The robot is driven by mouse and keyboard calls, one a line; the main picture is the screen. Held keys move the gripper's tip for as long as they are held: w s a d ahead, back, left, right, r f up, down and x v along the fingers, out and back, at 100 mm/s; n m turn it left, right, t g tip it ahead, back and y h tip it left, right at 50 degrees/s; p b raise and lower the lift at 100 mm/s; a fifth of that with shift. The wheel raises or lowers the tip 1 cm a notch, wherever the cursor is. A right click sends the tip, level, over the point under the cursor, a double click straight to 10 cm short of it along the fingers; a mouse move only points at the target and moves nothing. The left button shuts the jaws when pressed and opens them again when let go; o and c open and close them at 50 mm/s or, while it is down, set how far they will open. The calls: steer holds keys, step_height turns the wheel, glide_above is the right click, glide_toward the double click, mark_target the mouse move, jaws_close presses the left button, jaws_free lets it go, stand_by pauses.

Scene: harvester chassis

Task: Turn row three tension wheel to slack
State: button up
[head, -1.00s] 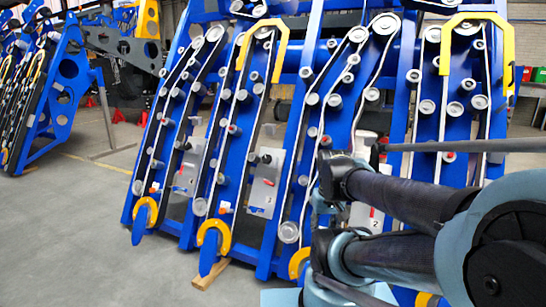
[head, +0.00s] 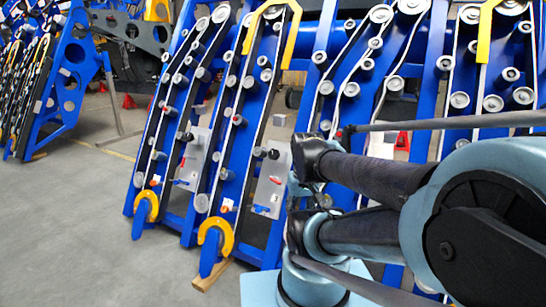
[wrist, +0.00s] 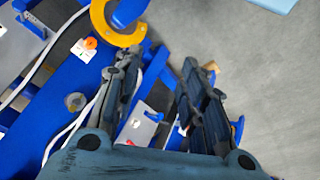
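A grey panel (head: 268,190) with a small mark that looks like a 3 is mounted on the blue chassis, left of my arm in the head view. A black round knob (head: 272,153) shows near its top; I cannot tell for sure that it is the tension wheel, or how it is turned. In the wrist view my gripper (wrist: 162,66) has its fingers spread with a gap between them. It holds nothing that I can see. My gripper is hidden in the head view.
A similar panel (head: 190,165) stands to the left. White belts run over several silver pulleys, and a yellow hook (head: 213,234) sits at a rail's foot. In the wrist view an orange knob (wrist: 89,43) lies near a yellow hook (wrist: 124,24). Grey floor (head: 80,240) is clear at left.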

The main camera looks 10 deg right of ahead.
steer(key=o, duration=0.5)
steer(key=shift+r, duration=0.85)
steer(key=shift+c, duration=0.2)
step_height(320, 180, up, 10)
steer(key=m+t+h, duration=0.1)
steer(key=m+t, duration=0.2)
steer(key=m, duration=0.7)
glide_above(274, 153)
steer(key=s+a, duration=0.1)
steer(key=s, duration=0.6)
steer(key=x, duration=1.6)
steer(key=shift+w+a+f, duration=0.1)
steer(key=shift+w+a, duration=0.05)
steer(key=shift+w, duration=0.15)
steer(key=c, duration=1.1)
